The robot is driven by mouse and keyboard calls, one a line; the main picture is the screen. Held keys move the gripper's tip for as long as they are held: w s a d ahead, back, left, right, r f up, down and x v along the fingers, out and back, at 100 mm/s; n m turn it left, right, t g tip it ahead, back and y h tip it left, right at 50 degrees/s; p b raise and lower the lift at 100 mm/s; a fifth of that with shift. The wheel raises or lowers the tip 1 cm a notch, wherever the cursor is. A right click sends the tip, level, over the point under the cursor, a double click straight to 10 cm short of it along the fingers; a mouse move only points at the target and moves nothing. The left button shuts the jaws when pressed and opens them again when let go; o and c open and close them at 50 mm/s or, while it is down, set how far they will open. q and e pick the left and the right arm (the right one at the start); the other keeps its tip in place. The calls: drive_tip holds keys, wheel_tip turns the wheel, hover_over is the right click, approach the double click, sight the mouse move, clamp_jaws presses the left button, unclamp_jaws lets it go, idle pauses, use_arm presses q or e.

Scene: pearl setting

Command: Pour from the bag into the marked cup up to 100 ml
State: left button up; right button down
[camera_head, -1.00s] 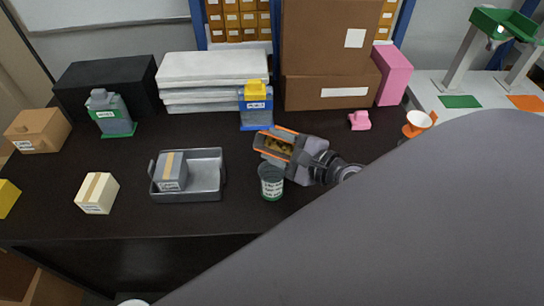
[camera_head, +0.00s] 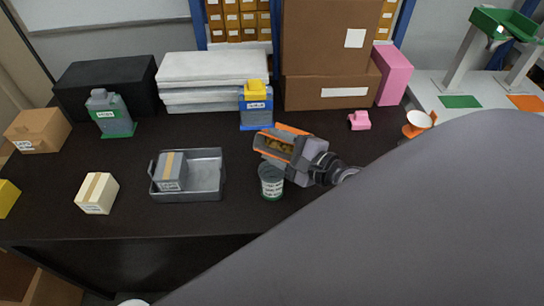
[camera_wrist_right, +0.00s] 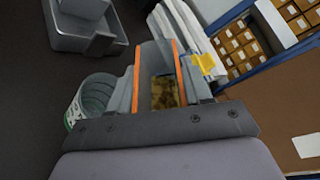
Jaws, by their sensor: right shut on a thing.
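My right gripper (camera_head: 280,146) is shut on the bag, a grey pouch with brown-gold contents (camera_head: 277,148) showing between the orange-edged fingers. In the right wrist view the gripper (camera_wrist_right: 157,75) has the bag's brown contents (camera_wrist_right: 165,92) between its fingers. The marked cup (camera_head: 271,183) is a small grey-green cup with a white label, upright on the table just below the bag in the head view. In the right wrist view the cup (camera_wrist_right: 92,98) is left of the fingers. The cup's inside and fill level cannot be made out. My left gripper is out of view.
A grey tray (camera_head: 205,193) with a taped grey box (camera_head: 171,172) stands left of the cup. A blue-and-yellow container (camera_head: 256,108) is behind the bag. A pink item (camera_head: 359,121) and an orange-white cup (camera_head: 417,123) are at right. The table between tray and cup is bare.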

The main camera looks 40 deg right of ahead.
drive_tip(key=shift+s+a+r+n+t, duration=0.15)
drive_tip(key=shift+n+t, duration=0.1)
drive_tip(key=shift+n, duration=0.5)
drive_tip(key=shift+w+r+n+t, duration=0.1)
drive_tip(key=shift+r+n+t, duration=0.1)
drive_tip(key=shift+n, duration=0.5)
drive_tip(key=shift+s+a+r+n+t, duration=0.15)
drive_tip(key=shift+n+t, duration=0.1)
drive_tip(key=shift+n, duration=0.5)
idle(3.8)
drive_tip(key=shift+a+f+n+t, duration=0.1)
drive_tip(key=shift+f+n+t, duration=0.2)
drive_tip(key=shift+f+n, duration=0.45)
idle(1.2)
